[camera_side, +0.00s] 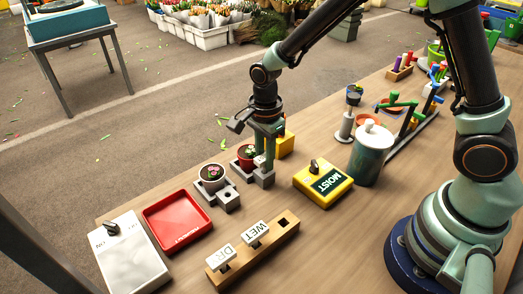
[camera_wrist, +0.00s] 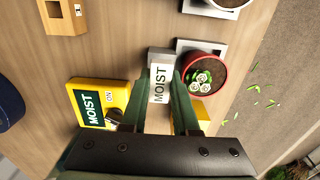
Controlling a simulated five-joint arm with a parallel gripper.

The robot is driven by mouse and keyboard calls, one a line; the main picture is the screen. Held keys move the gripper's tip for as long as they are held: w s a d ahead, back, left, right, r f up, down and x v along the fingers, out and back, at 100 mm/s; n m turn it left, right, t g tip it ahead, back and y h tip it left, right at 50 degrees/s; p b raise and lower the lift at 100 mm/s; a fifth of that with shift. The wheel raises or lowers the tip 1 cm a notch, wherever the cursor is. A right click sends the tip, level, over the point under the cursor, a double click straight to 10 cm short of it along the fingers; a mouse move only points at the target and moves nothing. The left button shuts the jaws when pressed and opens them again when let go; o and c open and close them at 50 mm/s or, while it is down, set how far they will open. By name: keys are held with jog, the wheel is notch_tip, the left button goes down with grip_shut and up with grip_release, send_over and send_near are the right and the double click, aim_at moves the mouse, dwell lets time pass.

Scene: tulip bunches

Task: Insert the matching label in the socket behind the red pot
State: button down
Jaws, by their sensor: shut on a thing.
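My gripper (camera_side: 264,150) points down beside the red pot (camera_side: 246,156), over that pot's grey socket block (camera_side: 265,179). In the wrist view, my gripper (camera_wrist: 160,104) is shut on a white label (camera_wrist: 160,82) reading MOIST. The label lies between the fingers, at the grey socket block (camera_wrist: 160,54), with the red pot (camera_wrist: 204,92) to its right. I cannot tell whether the label's foot is inside the socket. The yellow meter (camera_side: 323,183) shows MOIST on its display, also readable in the wrist view (camera_wrist: 90,108). The fingers partly hide the socket in the side view.
A wooden rack (camera_side: 262,248) holds the DRY label (camera_side: 221,258) and WET label (camera_side: 255,233), with one empty slot. A white pot (camera_side: 212,178), red tray (camera_side: 178,221), white switch box (camera_side: 130,258) and lidded canister (camera_side: 370,153) stand nearby. A yellow block (camera_side: 286,144) stands behind the gripper.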

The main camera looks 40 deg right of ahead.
jog(key=shift+f, duration=0.15)
jog(key=c, duration=0.6)
grip_release()
notch_tip(320, 180, up, 12)
jog(key=s+d+r+n+t, duration=0.5)
jog(key=s+d+n, duration=0.5)
jog(key=n, duration=0.8)
notch_tip(320, 180, up, 3)
jog(key=shift+d+f+t, duration=0.15)
jog(key=shift+d+t, duration=0.1)
jog(key=shift+t, duration=0.05)
